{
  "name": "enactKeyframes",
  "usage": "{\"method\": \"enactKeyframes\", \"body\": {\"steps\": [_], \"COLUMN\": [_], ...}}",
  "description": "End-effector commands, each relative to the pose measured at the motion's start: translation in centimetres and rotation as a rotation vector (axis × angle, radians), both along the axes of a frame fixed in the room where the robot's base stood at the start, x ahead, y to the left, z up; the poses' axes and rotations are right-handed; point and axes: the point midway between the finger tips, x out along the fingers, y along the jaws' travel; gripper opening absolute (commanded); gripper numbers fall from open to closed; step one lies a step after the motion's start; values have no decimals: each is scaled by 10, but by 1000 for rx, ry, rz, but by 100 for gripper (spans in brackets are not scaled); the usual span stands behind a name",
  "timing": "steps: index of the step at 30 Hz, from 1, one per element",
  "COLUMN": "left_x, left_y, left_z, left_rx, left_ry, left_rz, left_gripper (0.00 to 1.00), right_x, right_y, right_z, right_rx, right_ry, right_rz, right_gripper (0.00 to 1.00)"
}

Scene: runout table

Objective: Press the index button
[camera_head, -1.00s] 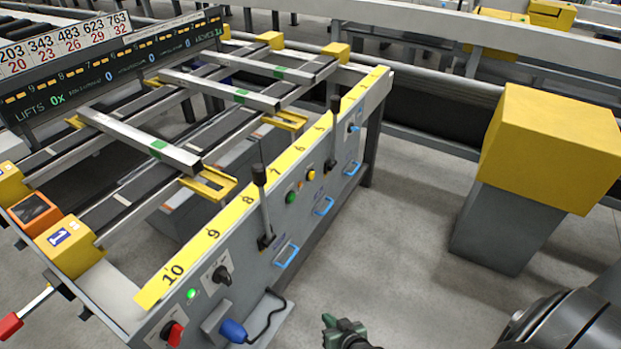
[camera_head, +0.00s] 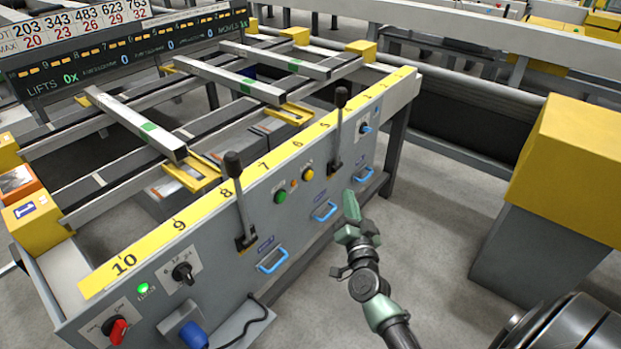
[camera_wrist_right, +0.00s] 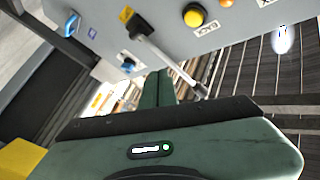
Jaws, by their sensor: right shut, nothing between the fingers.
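The front panel holds a round green button (camera_head: 281,197) and a round yellow button (camera_head: 308,174) side by side between two black-knobbed levers. My left gripper is not in view.
The nearer lever (camera_head: 240,205) and farther lever (camera_head: 337,130) stand out from the panel. Blue handles (camera_head: 272,262) protrude below. A yellow-topped grey post (camera_head: 565,170) stands at right. Open floor lies between it and the panel.

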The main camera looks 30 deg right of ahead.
Motion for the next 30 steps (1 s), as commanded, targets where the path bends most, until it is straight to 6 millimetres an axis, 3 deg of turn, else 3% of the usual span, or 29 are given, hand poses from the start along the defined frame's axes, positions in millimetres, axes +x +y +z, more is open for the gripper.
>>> {"method": "enactKeyframes", "body": {"steps": [14,30], "left_x": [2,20], "left_y": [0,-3], "left_z": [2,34], "left_rx": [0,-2], "left_ry": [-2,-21], "left_rz": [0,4], "left_gripper": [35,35], "right_x": [6,70], "right_y": [2,28], "right_z": [0,0], "right_rx": [3,2], "right_ry": [-1,-1], "right_rz": [-1,-1], "right_gripper": [0,0]}}
